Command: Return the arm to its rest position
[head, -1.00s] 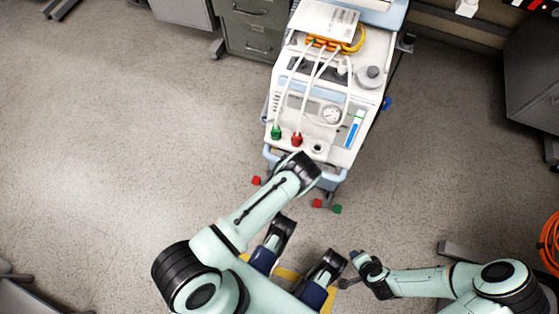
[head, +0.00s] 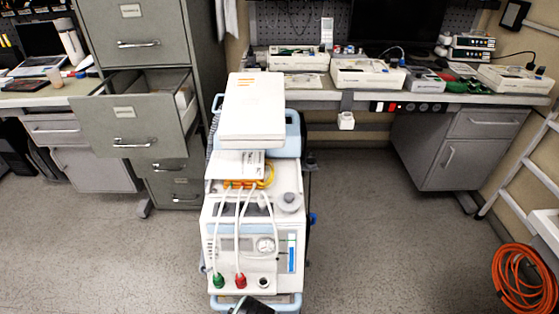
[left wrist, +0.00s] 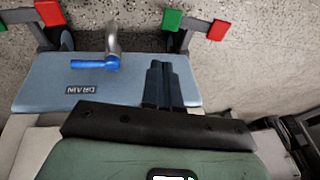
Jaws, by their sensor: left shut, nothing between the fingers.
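My left gripper (left wrist: 165,85) shows in the left wrist view with its dark fingers together and nothing between them. It appears in front of a light blue panel marked DRAIN (left wrist: 40,88); I cannot tell the gap between them. A blue valve handle (left wrist: 95,64) on a metal pipe is left of the fingers. In the head view only a dark part of my arm shows at the bottom edge, in front of the white medical machine (head: 225,240). My right gripper is not in view.
Red (left wrist: 50,12) and green (left wrist: 171,20) pedals are on the machine's base. A grey cabinet (head: 150,95) with an open drawer stands behind left. A workbench (head: 450,97) carries several devices. An orange hose (head: 520,280) lies at right. Floor on both sides of the machine is clear.

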